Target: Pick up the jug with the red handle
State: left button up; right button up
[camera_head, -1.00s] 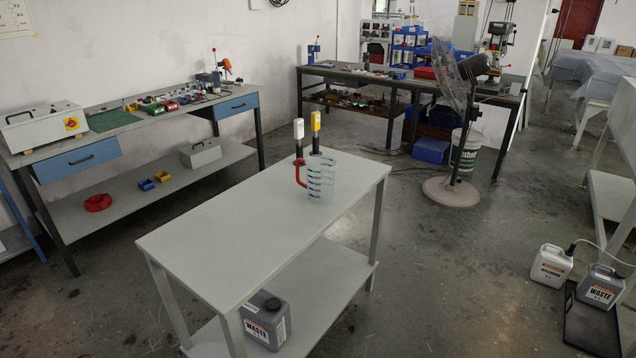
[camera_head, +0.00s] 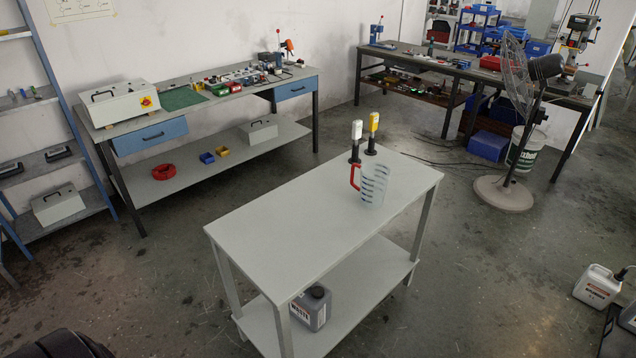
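A clear jug (camera_head: 374,186) with blue markings and a red handle (camera_head: 355,177) stands upright near the far end of a light grey table (camera_head: 290,222). Its handle points to the left. Neither of my grippers shows. A dark rounded shape at the bottom left corner may be part of my own arm.
A white-topped (camera_head: 356,141) and a yellow-topped dark bottle (camera_head: 372,133) stand just behind the jug. A grey waste canister (camera_head: 312,306) sits on the table's lower shelf. A workbench (camera_head: 215,104) is behind left, a fan (camera_head: 520,120) at right. The near tabletop is clear.

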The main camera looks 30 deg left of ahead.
aim_at(368, 183)
jog(key=i+u, duration=0.2)
jog(key=u, duration=0.3)
jog(key=i+l+u, duration=0.15)
jog(key=u, duration=0.3)
jog(key=i+l+u, duration=0.15)
jog(key=u, duration=0.35)
jog(key=i+l+u, duration=0.1)
jog(key=u, duration=0.35)
jog(key=l+u, duration=0.35)
jog(key=u, duration=0.15)
jog(key=i, duration=0.05)
